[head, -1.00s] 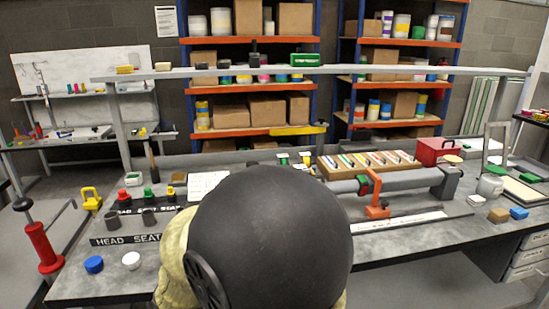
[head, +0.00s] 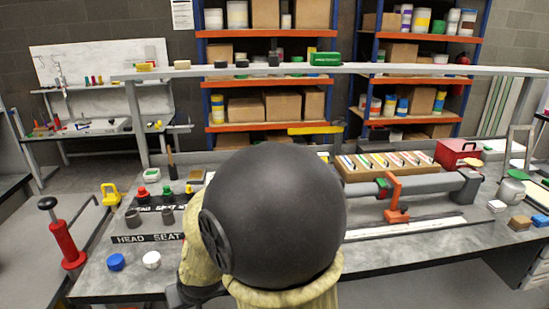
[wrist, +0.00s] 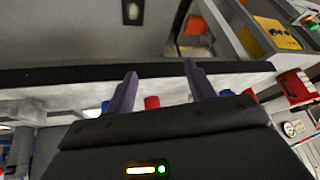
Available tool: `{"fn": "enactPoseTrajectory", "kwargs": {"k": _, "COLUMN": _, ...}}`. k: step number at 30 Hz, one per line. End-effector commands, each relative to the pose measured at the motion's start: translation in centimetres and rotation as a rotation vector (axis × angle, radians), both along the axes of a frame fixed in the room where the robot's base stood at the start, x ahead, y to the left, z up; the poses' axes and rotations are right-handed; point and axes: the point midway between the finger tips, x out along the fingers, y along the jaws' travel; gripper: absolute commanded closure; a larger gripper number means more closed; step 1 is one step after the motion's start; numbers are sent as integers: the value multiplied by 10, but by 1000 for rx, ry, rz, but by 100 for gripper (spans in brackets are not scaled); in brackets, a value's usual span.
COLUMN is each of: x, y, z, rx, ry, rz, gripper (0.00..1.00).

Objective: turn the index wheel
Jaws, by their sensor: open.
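I cannot pick out the index wheel in either view; it is either hidden or outside the picture. In the wrist view my gripper (wrist: 158,82) shows two dark fingers set well apart with nothing between them. Behind the fingers runs a long dark edge, and no wheel can be made out there. In the head view the large dark round part of my own arm covers the middle of the bench and hides what lies behind it. My gripper does not show in the head view.
The bench holds a pipe clamp with an orange stand (head: 396,200), a tray of coloured strips (head: 388,165), a red box (head: 457,152) and blue (head: 116,262) and white caps. A red post (head: 66,240) stands at left. A raised shelf (head: 400,68) spans the back.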

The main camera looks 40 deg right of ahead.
Motion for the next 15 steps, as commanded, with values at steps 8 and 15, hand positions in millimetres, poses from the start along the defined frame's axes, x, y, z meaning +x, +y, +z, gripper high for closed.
{"fn": "enactPoseTrajectory", "kwargs": {"k": 8, "x": 82, "y": -49, "z": 81, "rx": -67, "ry": -365, "rz": -290, "gripper": 46}}
{"fn": "enactPoseTrajectory", "kwargs": {"k": 15, "x": 105, "y": -101, "z": 114, "rx": -215, "ry": -573, "rz": -514, "gripper": 46}}
